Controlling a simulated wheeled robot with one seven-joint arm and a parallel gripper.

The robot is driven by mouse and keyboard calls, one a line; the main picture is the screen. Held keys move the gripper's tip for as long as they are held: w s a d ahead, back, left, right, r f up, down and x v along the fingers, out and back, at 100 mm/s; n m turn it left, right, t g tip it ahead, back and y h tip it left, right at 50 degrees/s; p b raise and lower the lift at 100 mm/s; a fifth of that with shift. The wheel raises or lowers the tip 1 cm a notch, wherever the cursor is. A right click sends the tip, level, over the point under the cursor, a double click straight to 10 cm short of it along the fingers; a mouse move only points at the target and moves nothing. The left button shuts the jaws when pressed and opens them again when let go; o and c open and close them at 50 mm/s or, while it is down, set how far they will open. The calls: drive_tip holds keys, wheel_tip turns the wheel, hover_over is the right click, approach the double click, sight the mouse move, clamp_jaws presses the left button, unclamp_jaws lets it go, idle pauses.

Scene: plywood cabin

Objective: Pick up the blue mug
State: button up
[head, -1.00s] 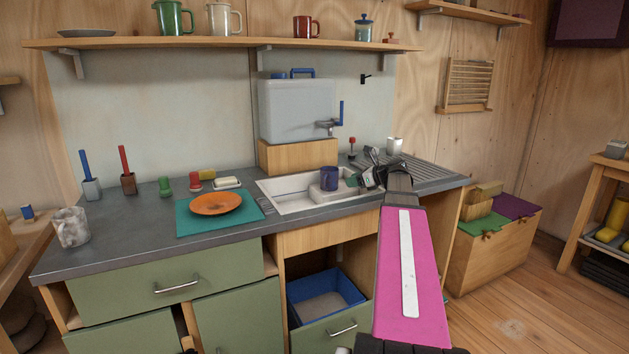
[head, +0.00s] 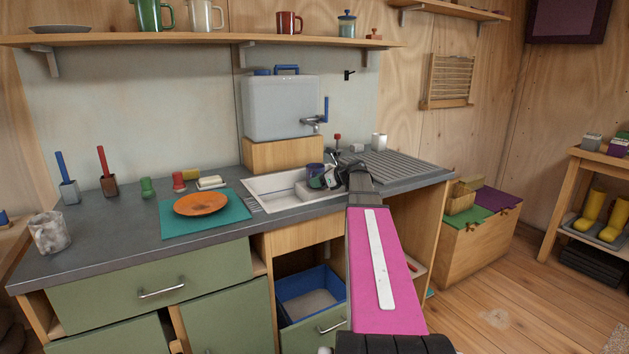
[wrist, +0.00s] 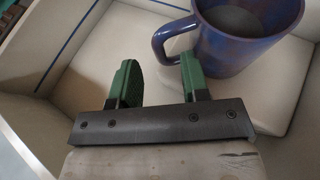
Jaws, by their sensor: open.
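The blue mug (head: 314,171) stands upright in the sink (head: 284,197), on a pale raised block. In the wrist view the mug (wrist: 243,38) is at the upper right, with its handle (wrist: 168,42) pointing left. My gripper (wrist: 160,82) has two green fingers spread apart with nothing between them. The right finger is close to the mug's handle and overlaps its lower part in the picture; I cannot tell if they touch. In the head view my gripper (head: 324,178) is beside the mug on its right and partly hides it.
A tap (head: 313,121) on a grey water tank (head: 280,107) is above and behind the mug. The sink's walls surround the gripper. A ribbed drainboard (head: 391,168) with a white cup (head: 379,141) is to the right. An orange plate (head: 201,204) lies on a teal mat at left.

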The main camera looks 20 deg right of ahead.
drive_tip(key=shift+x, duration=1.1)
clamp_jaws()
